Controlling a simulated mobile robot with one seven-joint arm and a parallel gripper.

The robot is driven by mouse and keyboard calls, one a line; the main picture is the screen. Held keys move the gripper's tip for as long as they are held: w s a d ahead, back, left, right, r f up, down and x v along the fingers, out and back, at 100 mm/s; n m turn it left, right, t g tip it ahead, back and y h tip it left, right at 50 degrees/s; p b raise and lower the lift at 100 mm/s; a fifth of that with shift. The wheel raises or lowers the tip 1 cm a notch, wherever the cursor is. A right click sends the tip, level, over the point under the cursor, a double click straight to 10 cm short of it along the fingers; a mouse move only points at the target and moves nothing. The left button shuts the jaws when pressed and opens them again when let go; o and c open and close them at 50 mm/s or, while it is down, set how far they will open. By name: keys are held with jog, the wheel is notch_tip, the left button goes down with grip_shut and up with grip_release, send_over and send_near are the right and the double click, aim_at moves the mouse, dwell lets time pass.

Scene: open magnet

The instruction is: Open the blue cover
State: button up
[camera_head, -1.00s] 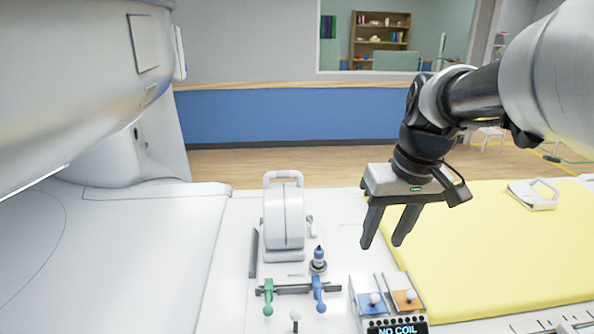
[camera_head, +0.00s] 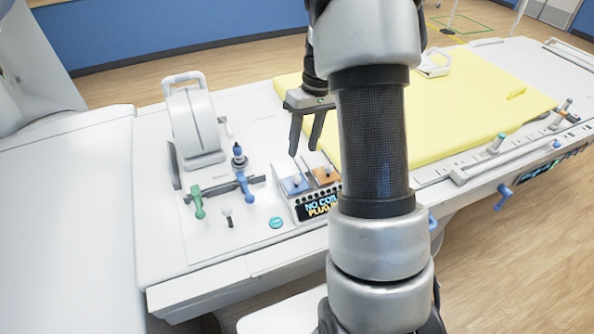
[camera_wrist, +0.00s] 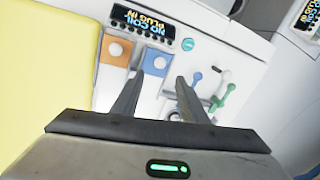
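My gripper (camera_head: 303,154) is open and empty, pointing down above and slightly behind the covers. It also shows at the bottom of the wrist view (camera_wrist: 160,92). Nothing touches the fingers.
A display (camera_head: 318,207) fronts the box. Left of it are a blue lever (camera_head: 244,186), a green lever (camera_head: 197,203) and a white handled coil (camera_head: 193,122). A yellow mat (camera_head: 450,110) lies right. My arm hides part of the box's right side.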

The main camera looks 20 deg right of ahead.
aim_at(295, 179)
jog(key=f, duration=0.3)
jog(key=a+f, duration=0.1)
jog(key=f, duration=0.2)
jog(key=a+f, duration=0.1)
jog(key=f, duration=0.2)
jog(key=shift+s+f, duration=0.15)
jog(key=shift+f, duration=0.2)
jog(key=shift+c, duration=0.2)
grip_shut()
